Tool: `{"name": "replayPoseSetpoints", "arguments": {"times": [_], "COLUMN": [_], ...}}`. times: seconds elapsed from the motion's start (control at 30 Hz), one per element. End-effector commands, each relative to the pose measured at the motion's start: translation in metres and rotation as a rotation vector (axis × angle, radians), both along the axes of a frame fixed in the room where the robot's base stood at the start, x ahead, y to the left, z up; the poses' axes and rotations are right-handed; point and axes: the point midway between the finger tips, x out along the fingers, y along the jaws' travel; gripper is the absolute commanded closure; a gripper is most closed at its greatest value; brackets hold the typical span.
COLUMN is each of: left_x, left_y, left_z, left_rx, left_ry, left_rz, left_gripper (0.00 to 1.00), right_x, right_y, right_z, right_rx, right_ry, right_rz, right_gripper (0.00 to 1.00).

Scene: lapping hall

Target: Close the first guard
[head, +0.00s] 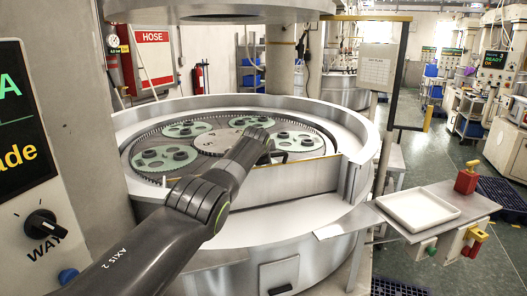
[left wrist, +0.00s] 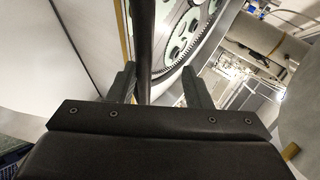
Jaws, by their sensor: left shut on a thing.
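The guard (head: 265,183) is a curved pale panel with a yellow top edge at the front of the round lapping machine (head: 355,112). The yellow edge also shows in the left wrist view (left wrist: 124,32). My left arm reaches across the panel from the lower left in the head view, and my left gripper (head: 283,151) is at its inner side, partly hidden by the wrist. In the left wrist view my left gripper (left wrist: 160,86) is shut on a dark bar-like handle (left wrist: 145,45), which runs between the fingers. My right gripper is not in view.
A toothed ring with green carriers (head: 165,157) lies inside the machine. At right stand a post with a sign (head: 378,67) and a shelf with a white tray (head: 418,209) and a red block (head: 466,179). A control panel (head: 30,190) is close at left.

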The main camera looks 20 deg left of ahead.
Motion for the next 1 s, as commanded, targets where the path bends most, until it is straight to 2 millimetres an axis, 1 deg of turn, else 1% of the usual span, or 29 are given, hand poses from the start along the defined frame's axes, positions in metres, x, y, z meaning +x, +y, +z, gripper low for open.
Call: {"name": "replayPoseSetpoints", "arguments": {"times": [0.03,0.27,0.47,0.8,1.0], "left_x": [0.001,-0.001,-0.007,-0.025,-0.039], "left_y": [0.003,0.002,0.001,-0.003,-0.006], "left_z": [0.009,0.012,0.016,0.023,0.028], "left_rx": [0.004,0.003,0.003,0.004,0.002], "left_ry": [-0.017,-0.019,-0.018,-0.017,-0.011], "left_rz": [0.002,0.002,0.002,0.001,0.001], "left_gripper": [0.64,0.64,0.64,0.64,0.64], "right_x": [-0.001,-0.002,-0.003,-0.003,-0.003], "right_y": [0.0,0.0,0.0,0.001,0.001], "right_z": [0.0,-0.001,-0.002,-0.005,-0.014], "right_rx": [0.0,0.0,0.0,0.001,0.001], "right_ry": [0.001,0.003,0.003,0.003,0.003], "right_rz": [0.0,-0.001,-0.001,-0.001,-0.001], "right_gripper": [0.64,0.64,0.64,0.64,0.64]}}
